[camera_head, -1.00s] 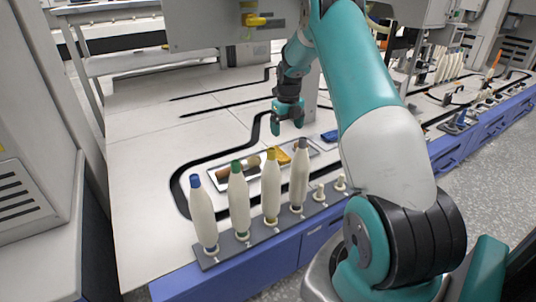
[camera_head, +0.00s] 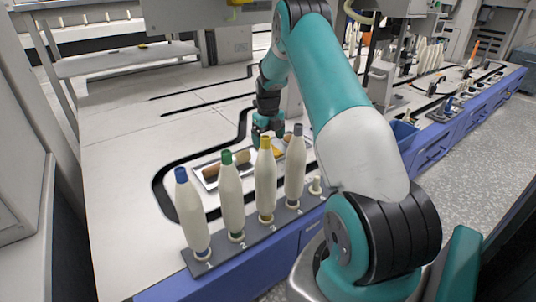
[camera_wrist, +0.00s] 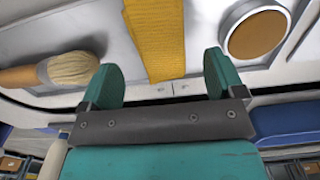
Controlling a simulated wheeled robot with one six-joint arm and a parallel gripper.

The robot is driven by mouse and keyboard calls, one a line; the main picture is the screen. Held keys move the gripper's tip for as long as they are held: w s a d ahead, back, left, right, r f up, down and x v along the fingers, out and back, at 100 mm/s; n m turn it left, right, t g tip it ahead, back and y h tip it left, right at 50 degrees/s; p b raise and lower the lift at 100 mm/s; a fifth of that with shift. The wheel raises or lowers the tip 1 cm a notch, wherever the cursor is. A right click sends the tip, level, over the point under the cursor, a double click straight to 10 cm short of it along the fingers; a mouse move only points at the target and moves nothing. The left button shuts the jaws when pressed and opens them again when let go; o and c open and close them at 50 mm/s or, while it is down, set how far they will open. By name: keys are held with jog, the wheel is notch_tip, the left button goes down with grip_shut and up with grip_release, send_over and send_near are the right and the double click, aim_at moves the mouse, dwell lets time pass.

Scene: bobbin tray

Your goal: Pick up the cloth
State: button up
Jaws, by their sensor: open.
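The cloth (camera_wrist: 155,38) is a folded yellow strip lying in a shallow grey tray (camera_wrist: 205,30), seen in the wrist view. In the head view a small yellow part of the cloth (camera_head: 276,150) shows behind the bobbins, mostly hidden by them and my gripper. My gripper (camera_head: 267,138) is low over the tray. In the wrist view my gripper (camera_wrist: 165,78) has its two teal fingers apart, with the cloth's near end between and just beyond them. Nothing is held. I cannot tell whether the fingers touch the cloth.
A brush (camera_wrist: 60,70) lies left of the cloth and a round brown-topped tin (camera_wrist: 257,35) lies right. Several tall white bobbins (camera_head: 231,200) stand on a numbered rail (camera_head: 252,238) in front of the tray. The white table (camera_head: 110,170) is clear to the left.

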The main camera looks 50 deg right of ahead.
notch_tip(320, 180, down, 4)
jog(key=shift+r+b, duration=0.1)
jog(key=shift+b, duration=0.75)
jog(key=shift+r, duration=0.1)
jog(key=c, duration=1.1)
jog(key=shift+o, duration=0.2)
notch_tip(320, 180, up, 10)
jog(key=p, duration=0.6)
